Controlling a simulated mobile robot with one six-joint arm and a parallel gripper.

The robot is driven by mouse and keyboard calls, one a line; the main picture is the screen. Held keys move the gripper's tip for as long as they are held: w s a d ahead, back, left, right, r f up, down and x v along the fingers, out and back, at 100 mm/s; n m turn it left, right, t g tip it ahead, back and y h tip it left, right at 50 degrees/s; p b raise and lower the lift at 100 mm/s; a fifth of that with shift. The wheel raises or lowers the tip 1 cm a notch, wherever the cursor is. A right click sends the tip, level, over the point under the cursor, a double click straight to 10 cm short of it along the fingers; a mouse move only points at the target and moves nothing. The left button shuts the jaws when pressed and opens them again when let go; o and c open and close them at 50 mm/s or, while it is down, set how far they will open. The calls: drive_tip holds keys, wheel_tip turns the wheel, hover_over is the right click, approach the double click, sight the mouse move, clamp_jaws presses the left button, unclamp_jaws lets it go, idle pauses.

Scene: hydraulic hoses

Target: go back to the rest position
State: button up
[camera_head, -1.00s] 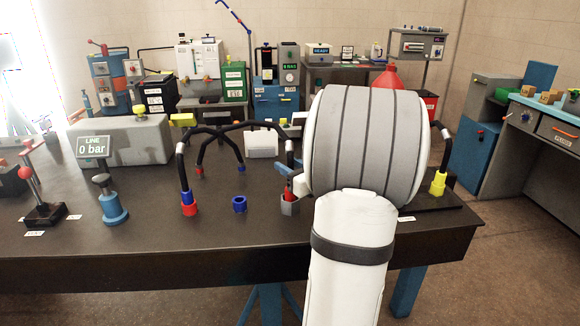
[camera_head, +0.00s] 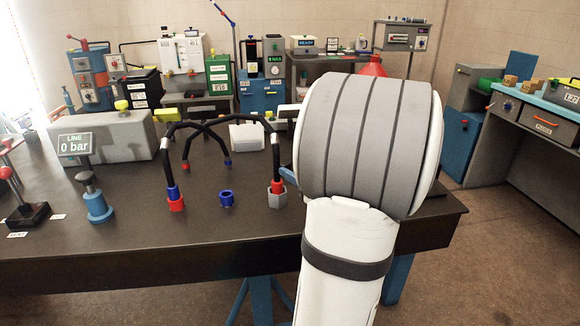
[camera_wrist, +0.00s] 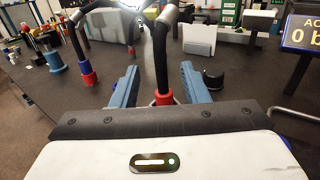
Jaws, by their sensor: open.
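A black hose (camera_head: 206,124) arches over the dark bench. Its left end has a blue and red collar (camera_head: 175,198). A short blue fitting (camera_head: 227,198) stands between the ends. My gripper is mostly hidden behind my arm in the head view; one blue finger shows right of the grey socket. In the wrist view my gripper (camera_wrist: 159,80) is open, its blue fingers apart on either side of the red-collared hose end (camera_wrist: 163,98), with visible gaps.
A line gauge reading 0 bar (camera_head: 75,144), a blue plunger post (camera_head: 97,205) and a red-knobbed lever (camera_head: 22,195) stand at left. A white box (camera_head: 247,136) is behind. My arm covers the bench's right part.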

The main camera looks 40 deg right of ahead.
idle(0.5)
drive_tip(key=a+n+g+y+p, duration=0.5)
drive_tip(key=a+n+g+y, duration=0.35)
drive_tip(key=a+n, duration=1)
drive_tip(key=s+a+r+n+g+h+p, duration=0.2)
drive_tip(key=s+a+n+g+h+p, duration=0.3)
drive_tip(key=n, duration=1.2)
drive_tip(key=s+a+g+h, duration=0.2)
drive_tip(key=s+a+h, duration=0.2)
drive_tip(key=s+a, duration=0.2)
drive_tip(key=shift+s+a+r+p, duration=0.2)
drive_tip(key=shift+s+a+p, duration=0.2)
drive_tip(key=shift+s, duration=0.15)
drive_tip(key=shift+c, duration=0.4)
